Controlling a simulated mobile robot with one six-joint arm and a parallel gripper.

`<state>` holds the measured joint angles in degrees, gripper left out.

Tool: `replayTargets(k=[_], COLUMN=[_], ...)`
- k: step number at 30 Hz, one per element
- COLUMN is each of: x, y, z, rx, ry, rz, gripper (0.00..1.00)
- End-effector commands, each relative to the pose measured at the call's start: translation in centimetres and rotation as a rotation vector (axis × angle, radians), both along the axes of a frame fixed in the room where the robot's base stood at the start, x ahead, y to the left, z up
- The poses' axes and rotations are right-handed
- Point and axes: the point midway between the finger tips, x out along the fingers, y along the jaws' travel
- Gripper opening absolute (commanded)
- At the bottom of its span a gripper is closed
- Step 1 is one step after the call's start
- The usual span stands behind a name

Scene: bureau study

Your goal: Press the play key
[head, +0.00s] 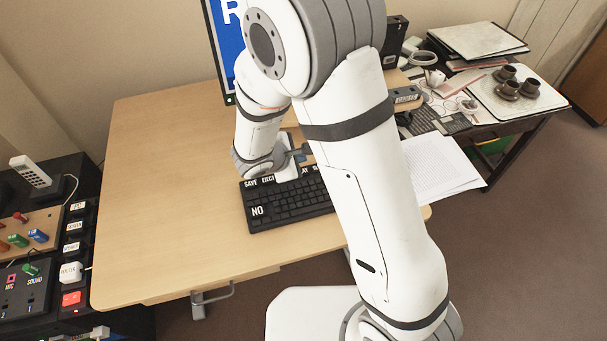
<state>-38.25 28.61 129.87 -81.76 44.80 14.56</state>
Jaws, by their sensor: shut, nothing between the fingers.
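A black keyboard (285,207) lies on the wooden desk, with white labels along its back edge. The labels "SAVE" and "EJECT" show at the left. A label ending in "AY" (305,170), likely the play key, is partly hidden behind my gripper. A large key at the left reads "NO". My gripper (287,172) is shut and empty, low over the back row of the keyboard, between the "EJECT" and "AY" labels. Its fingertips are hard to make out, and I cannot tell whether they touch a key. My arm covers the keyboard's right end.
A blue screen (227,50) stands behind my arm. A dark panel (30,290) with switches and a handset is at the left. White papers (440,165) lie right of my arm. A side table holds a tray (545,100) with cups. The desk's left part is clear.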

Motion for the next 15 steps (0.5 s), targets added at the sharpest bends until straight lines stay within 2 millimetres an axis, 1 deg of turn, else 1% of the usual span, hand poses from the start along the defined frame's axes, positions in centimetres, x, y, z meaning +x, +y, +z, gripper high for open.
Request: replayTargets(k=[1, 4, 8, 15], x=[0.0, 0.0, 0.0, 0.0], y=[0.0, 0.0, 0.0, 0.0], z=[-1.4, -2.2, -2.7, -2.6], rx=[0.000, 0.000, 0.000, -0.001], ry=[0.000, -0.001, -0.001, 0.000], rz=[0.000, 0.001, 0.001, 0.001], gripper=[0.00, 0.00, 0.00, 0.00])
